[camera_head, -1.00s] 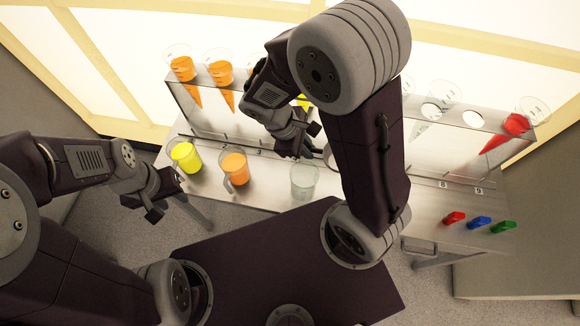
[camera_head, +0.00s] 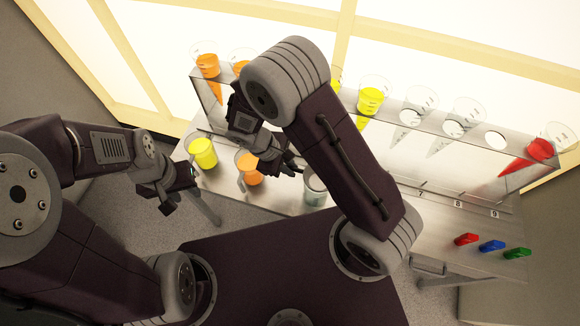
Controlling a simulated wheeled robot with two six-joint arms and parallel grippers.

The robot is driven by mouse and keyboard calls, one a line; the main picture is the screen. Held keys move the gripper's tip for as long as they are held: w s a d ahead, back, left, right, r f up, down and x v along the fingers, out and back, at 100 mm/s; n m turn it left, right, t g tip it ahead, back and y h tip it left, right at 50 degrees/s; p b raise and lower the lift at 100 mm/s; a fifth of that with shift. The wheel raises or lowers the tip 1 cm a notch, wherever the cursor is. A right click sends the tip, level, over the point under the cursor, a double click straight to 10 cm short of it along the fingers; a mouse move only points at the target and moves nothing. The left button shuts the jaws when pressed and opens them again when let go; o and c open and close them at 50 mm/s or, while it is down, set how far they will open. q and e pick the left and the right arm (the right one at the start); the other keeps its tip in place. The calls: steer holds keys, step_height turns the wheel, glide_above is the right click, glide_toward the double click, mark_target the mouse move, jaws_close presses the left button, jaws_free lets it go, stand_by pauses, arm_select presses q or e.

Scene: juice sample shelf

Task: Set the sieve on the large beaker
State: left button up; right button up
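The large beaker (camera_head: 315,194), clear and grey, stands on the front of the bench, its right side close to my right arm in the picture. A small dark round shape, probably the sieve (camera_head: 316,182), shows at the beaker's mouth; whether it rests on the rim or hangs just above is too small to tell. My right gripper (camera_head: 292,168) is just left of that shape, its fingers pointing at it. Its grip is too small to make out. My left gripper (camera_head: 174,200) is open and empty, in front of the bench's left end.
A yellow-filled beaker (camera_head: 202,153) and an orange-filled beaker (camera_head: 249,168) stand left of the large beaker, the orange one close to my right gripper. Behind is a rack (camera_head: 400,150) with several funnels. Red (camera_head: 466,239), blue (camera_head: 491,245) and green (camera_head: 517,252) pieces lie at right.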

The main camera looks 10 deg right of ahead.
steer(key=o, duration=0.3)
steer(key=shift+o, duration=0.2)
steer(key=v, duration=1.2)
steer(key=shift+p, duration=0.35)
steer(key=m+y, duration=0.3)
steer(key=m, duration=0.2)
glide_above(296, 170)
steer(key=shift+f, duration=0.1)
steer(key=s+d+m+t+y, duration=0.1)
steer(key=s+d+m+y, duration=0.1)
steer(key=d+m, duration=0.4)
steer(key=shift+s+d+f+m+t, duration=0.15)
steer(key=shift+s+f+m+t, duration=0.2)
steer(key=shift+s, duration=0.45)
